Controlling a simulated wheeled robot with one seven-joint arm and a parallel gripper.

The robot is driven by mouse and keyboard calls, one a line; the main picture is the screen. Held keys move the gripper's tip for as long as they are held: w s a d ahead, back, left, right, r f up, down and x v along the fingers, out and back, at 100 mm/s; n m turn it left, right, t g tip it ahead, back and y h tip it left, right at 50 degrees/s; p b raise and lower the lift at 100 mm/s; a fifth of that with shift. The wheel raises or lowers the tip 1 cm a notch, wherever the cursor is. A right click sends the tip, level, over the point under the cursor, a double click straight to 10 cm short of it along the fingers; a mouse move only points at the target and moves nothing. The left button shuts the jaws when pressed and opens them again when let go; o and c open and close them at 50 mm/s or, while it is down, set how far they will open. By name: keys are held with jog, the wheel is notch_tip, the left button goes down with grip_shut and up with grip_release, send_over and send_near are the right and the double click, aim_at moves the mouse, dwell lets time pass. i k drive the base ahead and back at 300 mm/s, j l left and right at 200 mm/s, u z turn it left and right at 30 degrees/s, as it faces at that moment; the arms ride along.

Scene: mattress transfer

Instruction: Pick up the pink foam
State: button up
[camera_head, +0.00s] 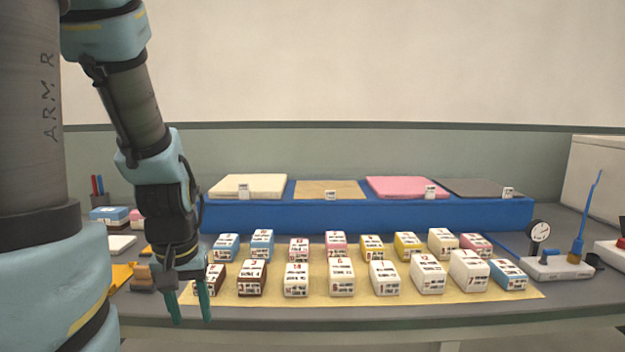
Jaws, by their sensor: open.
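The pink foam (402,186) is a flat pink slab lying on the blue stand (370,215) at the back of the table, right of centre. A small white label stands at its front right corner. My gripper (190,312) hangs at the front left of the table, fingers pointing down, open with nothing between its teal fingertips. It is well to the left of the pink foam and nearer the camera. The fingertips overlap the table's front edge in the picture; their height above it I cannot tell.
A cream slab (250,186), a tan sheet (330,190) and a grey sheet (482,188) share the stand. Several labelled blocks (342,277) stand in two rows on a yellow mat (320,300) before it. A dial gauge (540,230) stands at right.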

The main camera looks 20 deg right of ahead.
aim_at(384, 186)
jog(key=l+u, duration=0.3)
jog(key=k+l+u, duration=0.15)
jog(key=l+u, duration=0.2)
jog(key=k+l+u, duration=0.15)
jog(key=l+u, duration=0.15)
jog(key=k+l+u, duration=0.15)
jog(key=l+u, duration=0.2)
